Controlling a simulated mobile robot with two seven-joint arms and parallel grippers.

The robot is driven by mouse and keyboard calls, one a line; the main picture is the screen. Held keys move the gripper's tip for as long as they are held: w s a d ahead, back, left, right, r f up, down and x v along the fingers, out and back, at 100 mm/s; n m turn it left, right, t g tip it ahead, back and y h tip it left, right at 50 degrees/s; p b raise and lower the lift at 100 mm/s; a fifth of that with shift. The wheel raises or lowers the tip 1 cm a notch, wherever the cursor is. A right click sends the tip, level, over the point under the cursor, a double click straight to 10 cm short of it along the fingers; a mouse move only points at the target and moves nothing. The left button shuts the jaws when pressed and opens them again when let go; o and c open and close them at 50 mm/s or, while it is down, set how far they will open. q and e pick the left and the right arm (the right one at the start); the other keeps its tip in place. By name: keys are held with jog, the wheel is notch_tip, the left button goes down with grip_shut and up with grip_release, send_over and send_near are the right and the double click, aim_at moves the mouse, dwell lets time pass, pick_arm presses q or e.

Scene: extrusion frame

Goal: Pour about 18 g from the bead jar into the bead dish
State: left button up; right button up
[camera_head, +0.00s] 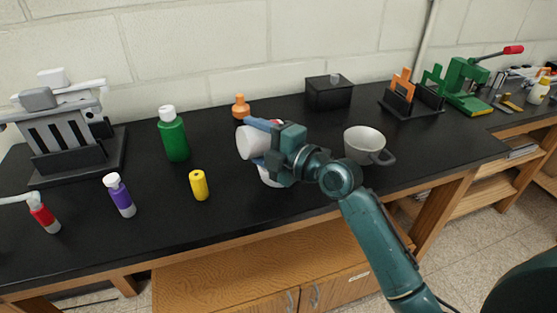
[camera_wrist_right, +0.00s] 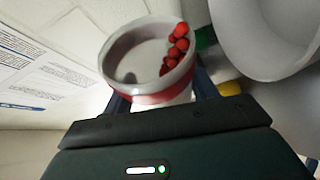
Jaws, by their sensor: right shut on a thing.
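The bead jar (camera_head: 250,143) is a white cup, tipped well over on its side above the bench with its mouth toward the left. In the right wrist view the jar (camera_wrist_right: 150,92) has a red band, and several red beads (camera_wrist_right: 177,50) lie gathered along one side near its rim. My right gripper (camera_head: 262,143) is shut around the jar. A white vessel, apparently the bead dish (camera_head: 267,176), stands below the jar, mostly hidden by the gripper. A large pale bowl shape (camera_wrist_right: 265,45) shows beside the jar in the right wrist view; its contents are not visible. My left gripper is out of view.
A grey mug (camera_head: 365,146) stands right of my gripper. Green (camera_head: 174,138), purple (camera_head: 121,197) and red (camera_head: 45,216) bottles and a yellow cylinder (camera_head: 199,185) stand to the left. An orange bottle (camera_head: 241,107) and black box (camera_head: 328,93) stand behind.

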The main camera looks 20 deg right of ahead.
jog(key=shift+d+r+m+t+b, duration=0.3)
jog(key=shift+m+b, duration=0.4)
dwell(2.1)
